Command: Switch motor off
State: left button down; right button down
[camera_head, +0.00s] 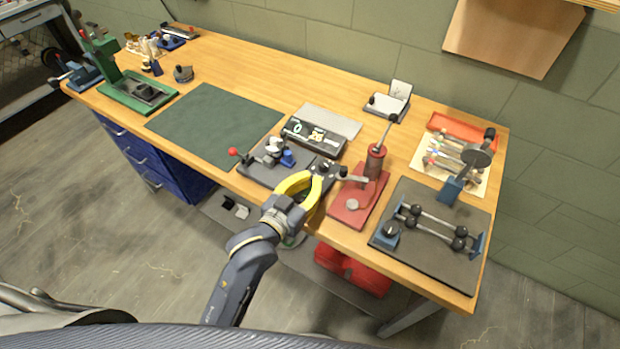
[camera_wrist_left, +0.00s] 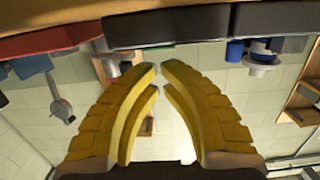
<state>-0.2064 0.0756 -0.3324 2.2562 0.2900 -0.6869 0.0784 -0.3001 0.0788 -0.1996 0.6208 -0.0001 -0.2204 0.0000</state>
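My left gripper (camera_head: 318,180) has yellow fingers and is at the table's front edge, between the dark plate and the red press. In the left wrist view its fingertips (camera_wrist_left: 159,67) almost meet, with nothing visible between them. A small device with a white top (camera_head: 274,145) and a blue block (camera_head: 287,158) stands on the dark plate (camera_head: 257,172); the blue part (camera_wrist_left: 235,50) also shows in the left wrist view. A red-knobbed lever (camera_head: 235,152) is at that plate's left side. I cannot tell for sure which part is the motor or its switch. My right gripper is out of view.
A red lever press (camera_head: 367,195) stands just right of my gripper. A black tray (camera_head: 315,138) lies behind the dark plate. A grey board with bars (camera_head: 425,262) is at the right. The green mat (camera_head: 215,125) is bare.

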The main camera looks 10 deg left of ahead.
pick_arm(q)
jog(key=shift+f, duration=0.4)
